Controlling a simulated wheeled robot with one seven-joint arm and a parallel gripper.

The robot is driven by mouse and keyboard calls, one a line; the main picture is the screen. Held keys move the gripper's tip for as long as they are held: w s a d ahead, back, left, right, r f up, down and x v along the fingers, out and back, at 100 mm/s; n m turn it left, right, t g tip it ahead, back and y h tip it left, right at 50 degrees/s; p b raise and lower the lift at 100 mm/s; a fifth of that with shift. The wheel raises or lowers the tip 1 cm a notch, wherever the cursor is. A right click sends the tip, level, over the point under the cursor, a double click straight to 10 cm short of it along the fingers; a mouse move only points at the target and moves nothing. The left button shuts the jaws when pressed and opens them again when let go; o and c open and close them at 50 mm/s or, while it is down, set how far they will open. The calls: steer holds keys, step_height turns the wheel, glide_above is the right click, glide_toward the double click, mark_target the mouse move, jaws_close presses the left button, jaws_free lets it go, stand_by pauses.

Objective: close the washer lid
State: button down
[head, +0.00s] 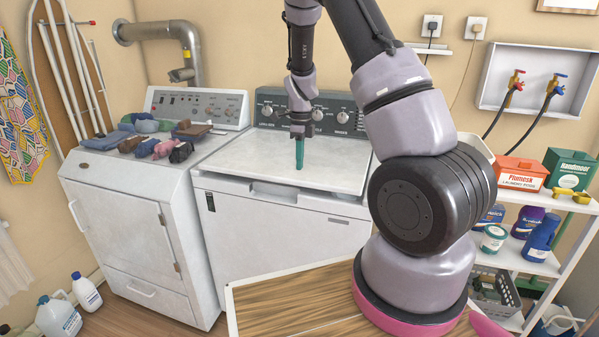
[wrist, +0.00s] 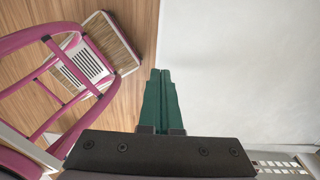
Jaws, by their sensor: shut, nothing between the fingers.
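The washer (head: 270,235) is the white machine in the middle of the head view, with a dark control panel at its back. Its white lid (head: 255,155) lies nearly flat over the top, and a dark gap shows under its front edge, so it looks slightly raised. My gripper (head: 299,166) points down over the middle of the lid, its green fingers shut and empty. I cannot tell whether the fingertips touch the lid. In the wrist view the shut fingers (wrist: 161,72) lie beside a large pale surface (wrist: 245,65), which looks like the lid.
A white dryer (head: 130,220) stands left of the washer with folded clothes (head: 150,140) on top. A white shelf (head: 530,262) with boxes and bottles is at the right. Jugs (head: 60,316) stand on the floor at lower left. Hoses and taps (head: 515,85) hang on the wall.

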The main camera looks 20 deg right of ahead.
mark_target(300, 180)
steer(key=shift+s+f, duration=0.1)
steer(key=shift+f, duration=1.75)
